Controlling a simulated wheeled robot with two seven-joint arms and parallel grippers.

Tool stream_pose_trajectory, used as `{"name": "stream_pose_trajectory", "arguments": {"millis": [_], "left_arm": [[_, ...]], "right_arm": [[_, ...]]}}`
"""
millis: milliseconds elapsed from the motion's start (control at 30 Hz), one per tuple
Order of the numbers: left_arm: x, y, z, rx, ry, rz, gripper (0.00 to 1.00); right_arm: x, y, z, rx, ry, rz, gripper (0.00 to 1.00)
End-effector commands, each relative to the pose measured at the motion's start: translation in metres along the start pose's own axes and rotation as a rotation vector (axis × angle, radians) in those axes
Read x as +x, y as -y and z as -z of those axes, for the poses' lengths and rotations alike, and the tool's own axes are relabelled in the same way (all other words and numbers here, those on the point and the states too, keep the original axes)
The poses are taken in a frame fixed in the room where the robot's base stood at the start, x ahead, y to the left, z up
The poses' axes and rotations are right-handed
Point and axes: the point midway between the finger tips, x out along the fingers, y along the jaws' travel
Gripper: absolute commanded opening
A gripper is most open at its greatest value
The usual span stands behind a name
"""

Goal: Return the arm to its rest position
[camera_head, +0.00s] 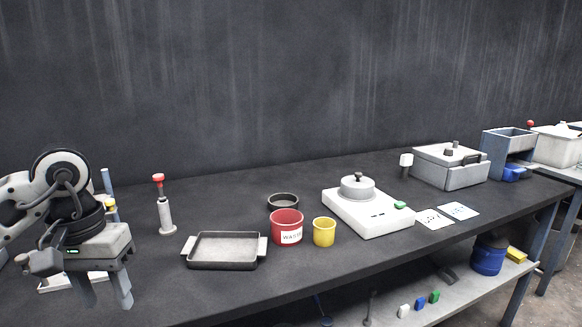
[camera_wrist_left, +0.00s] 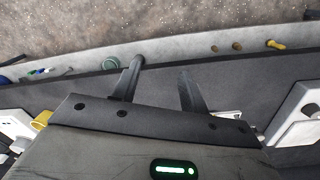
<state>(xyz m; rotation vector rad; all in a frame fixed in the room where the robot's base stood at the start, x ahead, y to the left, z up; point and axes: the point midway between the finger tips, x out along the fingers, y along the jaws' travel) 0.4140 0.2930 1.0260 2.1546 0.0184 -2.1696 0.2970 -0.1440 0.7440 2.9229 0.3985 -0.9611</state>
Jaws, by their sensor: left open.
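My left gripper (camera_head: 103,291) is at the left end of the bench in the head view, with its fingers pointing down. Its two fingers stand apart with nothing between them. In the left wrist view, the same gripper (camera_wrist_left: 160,80) shows spread, empty fingers over the dark bench edge. The left arm comes in from the left edge and hides part of the bench behind it. My right gripper is not in view.
A grey tray (camera_head: 226,250), red waste cup (camera_head: 286,224), yellow cup (camera_head: 324,232) and white machine (camera_head: 368,213) stand right of the gripper on the dark bench (camera_head: 300,275). A grey box (camera_head: 449,168) stands farther right.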

Motion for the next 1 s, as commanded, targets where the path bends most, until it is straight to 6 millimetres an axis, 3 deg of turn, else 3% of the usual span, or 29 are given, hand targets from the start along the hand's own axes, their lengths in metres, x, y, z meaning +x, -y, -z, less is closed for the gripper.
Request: {"name": "stream_pose_trajectory", "arguments": {"millis": [367, 567, 633, 733, 833, 900, 933, 1000], "left_arm": [[0.046, -0.097, -0.024, -0.161, 0.165, -0.393, 0.44], [0.055, -0.181, -0.058, -0.434, 0.469, -0.760, 0.44], [0.046, -0.218, -0.072, -0.640, 0.708, -0.944, 0.44], [0.022, -0.252, -0.074, -1.033, 1.184, -1.172, 0.44], [0.012, -0.251, -0.052, -1.462, 1.761, -1.280, 0.44], [0.028, -0.234, -0.031, -1.760, 2.215, -1.266, 0.44], [0.041, -0.223, -0.023, 1.692, -2.182, 1.112, 0.44], [0.085, -0.196, -0.013, 1.403, -1.937, 0.721, 0.44]], "right_arm": [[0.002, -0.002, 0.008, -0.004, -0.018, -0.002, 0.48], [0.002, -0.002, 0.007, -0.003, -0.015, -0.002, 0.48], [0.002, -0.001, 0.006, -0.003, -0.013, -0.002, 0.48], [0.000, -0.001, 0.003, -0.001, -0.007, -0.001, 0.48], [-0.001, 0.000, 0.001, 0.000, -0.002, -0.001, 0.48], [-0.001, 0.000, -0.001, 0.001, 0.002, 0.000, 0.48], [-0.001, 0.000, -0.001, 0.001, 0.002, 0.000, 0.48], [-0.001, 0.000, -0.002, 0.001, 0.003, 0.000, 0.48]]}}
